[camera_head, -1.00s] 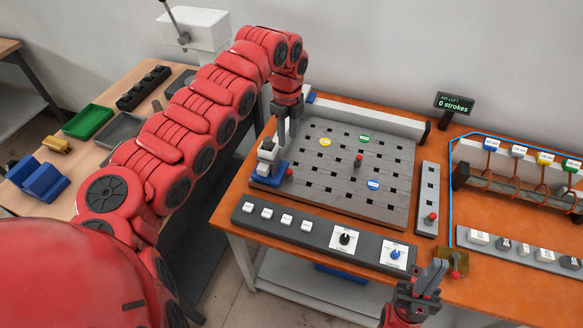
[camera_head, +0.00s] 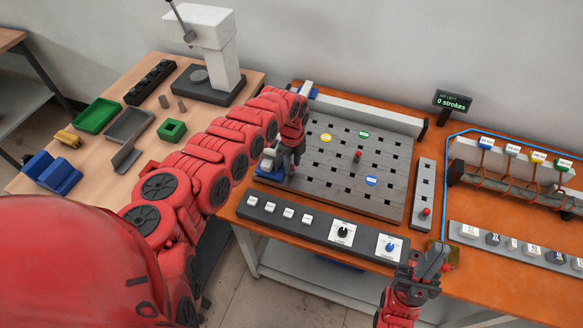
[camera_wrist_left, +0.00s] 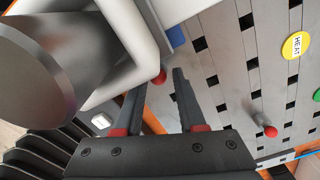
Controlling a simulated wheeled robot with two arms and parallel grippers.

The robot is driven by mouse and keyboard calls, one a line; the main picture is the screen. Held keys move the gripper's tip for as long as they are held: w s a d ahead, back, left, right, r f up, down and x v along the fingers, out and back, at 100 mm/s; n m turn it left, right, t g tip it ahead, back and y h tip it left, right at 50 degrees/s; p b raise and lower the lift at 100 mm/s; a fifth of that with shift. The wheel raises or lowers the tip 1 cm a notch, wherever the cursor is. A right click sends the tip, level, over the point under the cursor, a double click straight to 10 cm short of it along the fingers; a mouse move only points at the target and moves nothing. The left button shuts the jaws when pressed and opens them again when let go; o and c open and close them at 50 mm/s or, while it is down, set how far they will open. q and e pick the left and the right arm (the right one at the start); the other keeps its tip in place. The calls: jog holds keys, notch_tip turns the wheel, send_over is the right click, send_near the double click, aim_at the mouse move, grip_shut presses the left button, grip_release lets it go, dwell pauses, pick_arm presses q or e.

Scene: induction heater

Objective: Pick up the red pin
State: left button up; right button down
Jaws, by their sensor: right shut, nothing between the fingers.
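My left gripper (camera_head: 289,170) is low at the left edge of the grey slotted board (camera_head: 330,190), beside a blue-and-white clamp (camera_head: 268,162). In the left wrist view the gripper (camera_wrist_left: 157,88) is open. The red head of a pin (camera_wrist_left: 160,77) shows between and beyond its fingers; whether they touch it I cannot tell. The gripper hides this pin in the head view. Another red pin (camera_head: 357,155) stands mid-board and also shows in the left wrist view (camera_wrist_left: 269,131). My right gripper (camera_head: 432,262) is shut and empty near the front edge.
A third red-topped pin (camera_head: 426,211) stands on a grey strip right of the board. A brass block (camera_head: 452,256) is beside my right gripper. A button panel (camera_head: 320,228) runs along the front. A large grey cylinder (camera_wrist_left: 60,70) and pale frame crowd the left wrist view.

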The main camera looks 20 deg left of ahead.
pick_arm(q)
jog(key=shift+s+f, duration=0.15)
jog(key=shift+f, duration=0.5)
grip_shut()
jog(key=shift+r, duration=0.15)
